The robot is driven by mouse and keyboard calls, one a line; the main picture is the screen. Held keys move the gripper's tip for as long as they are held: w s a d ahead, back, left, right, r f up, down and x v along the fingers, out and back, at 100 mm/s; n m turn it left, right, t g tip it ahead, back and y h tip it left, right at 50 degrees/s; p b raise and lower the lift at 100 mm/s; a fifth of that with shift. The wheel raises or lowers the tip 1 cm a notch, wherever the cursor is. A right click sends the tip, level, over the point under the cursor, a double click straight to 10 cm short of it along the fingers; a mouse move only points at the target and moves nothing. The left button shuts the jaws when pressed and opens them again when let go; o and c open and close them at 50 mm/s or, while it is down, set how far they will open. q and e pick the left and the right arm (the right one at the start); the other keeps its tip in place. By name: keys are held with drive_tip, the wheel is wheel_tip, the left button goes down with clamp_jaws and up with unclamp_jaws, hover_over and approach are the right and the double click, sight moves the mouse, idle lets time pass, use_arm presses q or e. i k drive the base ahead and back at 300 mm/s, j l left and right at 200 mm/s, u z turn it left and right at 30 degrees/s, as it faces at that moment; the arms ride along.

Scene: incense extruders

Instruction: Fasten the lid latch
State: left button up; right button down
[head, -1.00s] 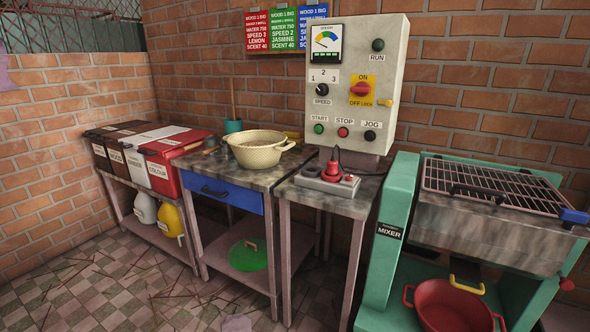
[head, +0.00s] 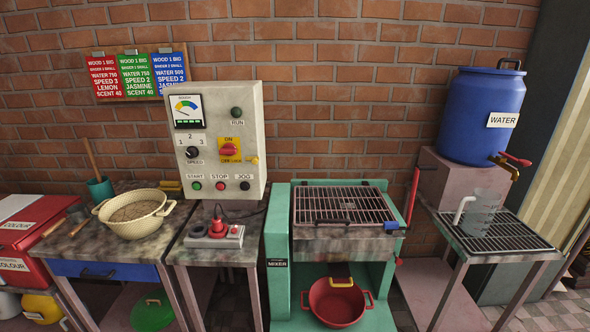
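The green mixer (head: 277,225) stands at the middle of the head view, with a wire grid lid (head: 343,205) lying flat over its metal trough (head: 340,244). A black handle (head: 333,221) is at the lid's front edge. A small blue-grey piece, which looks like the lid latch (head: 391,225), sits at the trough's front right corner. It is too small to tell whether it is fastened. Neither of my grippers is in view.
A red bowl (head: 336,307) stands under the trough. A red lever (head: 413,195) rises at the mixer's right. A control panel (head: 222,107) and plug box (head: 213,238) are left. A blue water barrel (head: 482,115) and a jug (head: 481,214) are right.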

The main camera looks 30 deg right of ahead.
sight(390, 226)
drive_tip(key=z, duration=1.7)
